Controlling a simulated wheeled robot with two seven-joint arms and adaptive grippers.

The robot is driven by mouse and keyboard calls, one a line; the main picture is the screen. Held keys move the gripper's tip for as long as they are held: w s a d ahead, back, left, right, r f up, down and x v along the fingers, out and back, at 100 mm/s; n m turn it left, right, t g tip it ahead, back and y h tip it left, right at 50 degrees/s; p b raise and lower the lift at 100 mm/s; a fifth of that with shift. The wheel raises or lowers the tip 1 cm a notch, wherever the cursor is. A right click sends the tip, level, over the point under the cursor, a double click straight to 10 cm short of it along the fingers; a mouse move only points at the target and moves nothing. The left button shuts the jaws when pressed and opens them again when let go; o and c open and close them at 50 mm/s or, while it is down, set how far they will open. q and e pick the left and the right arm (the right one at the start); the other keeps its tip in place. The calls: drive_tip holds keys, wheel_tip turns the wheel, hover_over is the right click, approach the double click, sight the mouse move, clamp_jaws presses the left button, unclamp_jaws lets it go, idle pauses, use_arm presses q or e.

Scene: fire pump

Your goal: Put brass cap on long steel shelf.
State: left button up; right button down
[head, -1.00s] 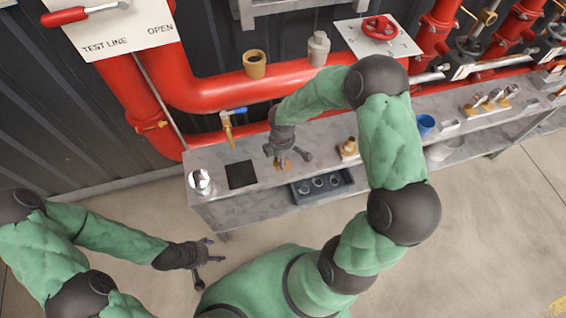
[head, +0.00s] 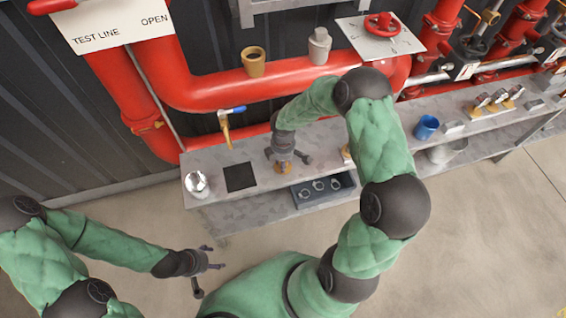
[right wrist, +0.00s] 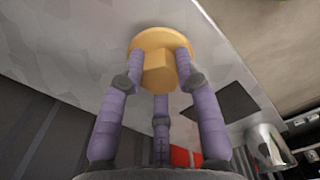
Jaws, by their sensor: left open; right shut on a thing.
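The brass cap (right wrist: 155,62) is a round flange with a square boss, gripped by the three fingers of my right gripper (right wrist: 158,72). In the head view the right gripper (head: 285,163) is shut on the brass cap (head: 284,169), over the front part of the long steel shelf (head: 214,162). I cannot tell whether the cap touches the shelf surface. My left gripper (head: 206,270) is open and empty, low in front of the shelf, away from the cap.
A black square pad (head: 240,176) and a shiny cylinder (head: 197,184) are on the shelf's left end. A blue cup (head: 427,127) stands farther right. Red pipes (head: 230,90) and a blue-handled valve (head: 226,118) are behind.

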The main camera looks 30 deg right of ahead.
drive_tip(key=shift+f, duration=0.1)
drive_tip(key=c, duration=0.9)
unclamp_jaws()
wheel_tip(320, 180, up, 12)
drive_tip(key=p, duration=0.5)
drive_tip(key=s+a+f+m+y, duration=0.4)
drive_tip(key=s+a+f+m, duration=1)
drive_tip(key=s+a, duration=0.3)
drive_tip(key=shift+a+f+m, duration=0.3)
drive_tip(key=shift+a+f, duration=0.25)
drive_tip(key=shift+a, duration=0.05)
